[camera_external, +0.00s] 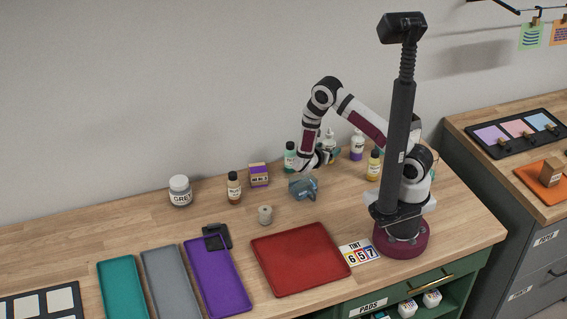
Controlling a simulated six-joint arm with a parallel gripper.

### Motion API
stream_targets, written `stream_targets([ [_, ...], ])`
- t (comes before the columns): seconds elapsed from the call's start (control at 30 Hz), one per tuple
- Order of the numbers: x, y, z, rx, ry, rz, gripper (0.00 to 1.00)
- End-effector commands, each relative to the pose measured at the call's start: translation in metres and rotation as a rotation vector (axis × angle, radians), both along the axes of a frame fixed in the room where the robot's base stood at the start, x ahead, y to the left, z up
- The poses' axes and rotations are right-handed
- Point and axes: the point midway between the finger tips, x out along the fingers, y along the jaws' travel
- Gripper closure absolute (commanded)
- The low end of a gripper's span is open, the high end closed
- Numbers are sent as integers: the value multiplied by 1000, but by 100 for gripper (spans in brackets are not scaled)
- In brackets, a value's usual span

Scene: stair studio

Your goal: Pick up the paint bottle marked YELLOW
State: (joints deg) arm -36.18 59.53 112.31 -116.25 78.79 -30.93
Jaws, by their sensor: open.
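The yellow paint bottle (374,166) with a dark cap stands upright at the back right of the wooden bench, just left of my column; its label is too small to read. My gripper (303,189), blue-grey, points down over the bench well to the left of the yellow bottle. It is open and touches no bottle that I can make out; its fingertips are small and hard to see.
Near my arm stand a green bottle (290,158), a purple-labelled bottle (357,147) and a pale bottle (329,150). A red tray (300,260) lies in front.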

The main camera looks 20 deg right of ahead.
Motion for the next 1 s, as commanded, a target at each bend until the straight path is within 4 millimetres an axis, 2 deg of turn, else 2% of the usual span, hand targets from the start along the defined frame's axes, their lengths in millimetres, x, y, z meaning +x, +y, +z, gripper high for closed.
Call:
stream_targets([
  [0.1,14,-18,-10,0,0,-5,26],
  [0.2,22,-26,-14,2,-2,-4,26],
  [0.43,24,-27,-15,1,-1,-2,28],
  [0.83,24,-27,-14,1,-1,-3,100],
  [1.0,24,-27,-14,1,-1,-3,100],
])
